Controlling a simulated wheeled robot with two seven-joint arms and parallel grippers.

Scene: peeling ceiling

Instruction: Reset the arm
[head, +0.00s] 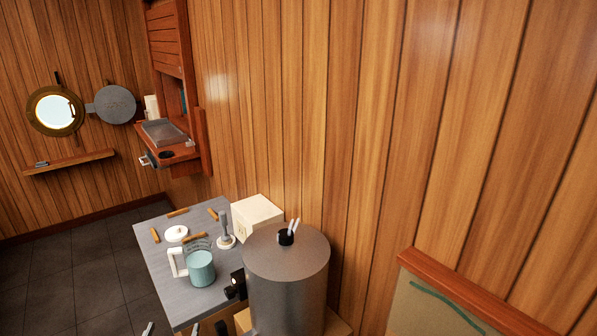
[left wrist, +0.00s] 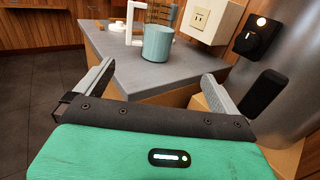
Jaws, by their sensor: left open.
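My left gripper (head: 171,328) shows only by its fingertips at the bottom edge of the head view, by the near edge of the grey-topped table (head: 152,258). In the left wrist view, my left gripper (left wrist: 158,72) has its two pale fingers wide apart with nothing held between them. The table's corner (left wrist: 150,85) and a teal cup (left wrist: 158,43) lie beyond the fingers. My right gripper is in neither view.
A metal drum (head: 287,290) stands right of the table, against the wood wall. Dark tiled floor (head: 70,275) is clear at left.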

